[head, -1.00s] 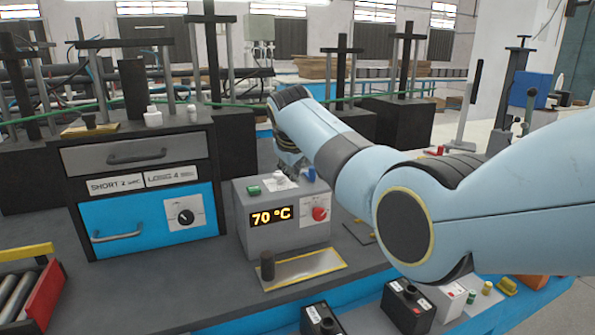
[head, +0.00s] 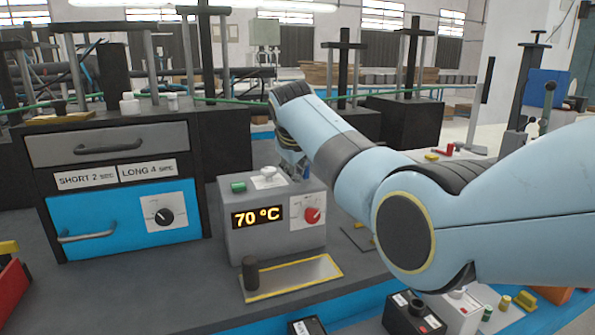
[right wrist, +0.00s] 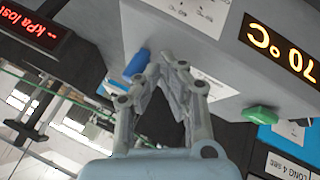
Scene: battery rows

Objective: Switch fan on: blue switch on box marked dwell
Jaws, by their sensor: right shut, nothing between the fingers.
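A grey box (head: 268,235) with a lit "70 °C" display stands on the bench; the display (right wrist: 282,45) also shows in the right wrist view. In that view a blue switch (right wrist: 137,63) stands on the box beside my fingertips. In the head view my gripper hides it. My right gripper (head: 293,172) is shut and empty at the box's top right corner. Its fingertips (right wrist: 167,64) are close to the blue switch; I cannot tell whether they touch it. A green switch (head: 238,187) is also on the box. I cannot read the word dwell anywhere. My left gripper is out of view.
A drawer unit (head: 110,147) with "SHORT 2 sec" and "LONG 4 sec" labels and a black dial (head: 164,216) stands left. The box also has a red knob (head: 312,215). A yellow-edged plate (head: 305,274) lies in front. A red "kPa lost" display (right wrist: 35,33) shows in the wrist view.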

